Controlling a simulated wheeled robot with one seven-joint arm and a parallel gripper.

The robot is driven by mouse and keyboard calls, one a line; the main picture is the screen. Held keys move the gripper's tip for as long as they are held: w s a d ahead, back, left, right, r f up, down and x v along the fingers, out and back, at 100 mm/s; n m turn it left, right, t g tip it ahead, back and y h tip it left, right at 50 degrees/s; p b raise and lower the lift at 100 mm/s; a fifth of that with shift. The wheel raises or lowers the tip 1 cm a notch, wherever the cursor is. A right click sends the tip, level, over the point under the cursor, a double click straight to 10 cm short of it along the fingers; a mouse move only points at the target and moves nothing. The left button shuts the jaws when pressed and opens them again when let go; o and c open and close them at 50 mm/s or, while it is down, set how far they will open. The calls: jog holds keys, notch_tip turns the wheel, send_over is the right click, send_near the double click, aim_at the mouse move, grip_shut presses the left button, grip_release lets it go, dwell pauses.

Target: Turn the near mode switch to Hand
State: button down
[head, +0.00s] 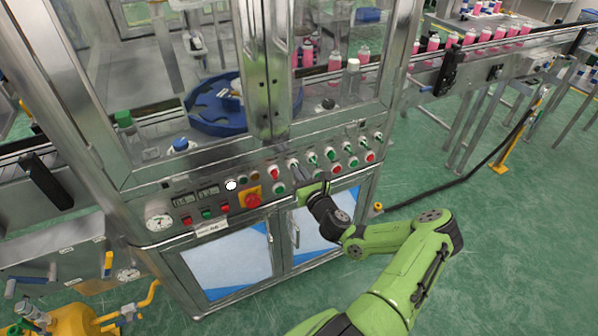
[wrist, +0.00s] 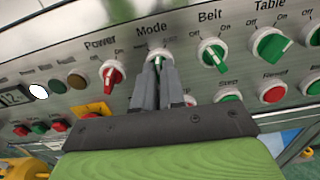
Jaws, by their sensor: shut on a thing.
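The Mode switch (wrist: 157,53) is on the sloped control panel of the machine, under the label "Mode" in the wrist view. It sits between the red Power knob (wrist: 113,76) and the green Belt knob (wrist: 213,54). My gripper (wrist: 158,70) has its two grey fingers closed on the Mode knob from the front. Only the pale rim and a sliver of the knob show between the fingertips. The fingers hide most of the knob, so I cannot read its position. In the head view, my gripper (head: 300,184) reaches the panel's upper switch row.
The green Table knob (wrist: 270,43) lies farther right. Push buttons, including a green one (wrist: 227,95) and a red one (wrist: 272,93), sit just below the switch row. A red emergency stop (head: 251,200) on a yellow plate is left of my gripper. Glass doors rise behind the panel.

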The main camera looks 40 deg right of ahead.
jog(key=n, duration=0.6)
jog(key=shift+f+n, duration=0.1)
jog(key=shift+n, duration=0.3)
dwell(0.3)
jog(key=c, duration=1.2)
grip_release()
jog(key=p+v, duration=0.1)
jog(key=v, duration=1.5)
jog(key=shift+w, duration=0.1)
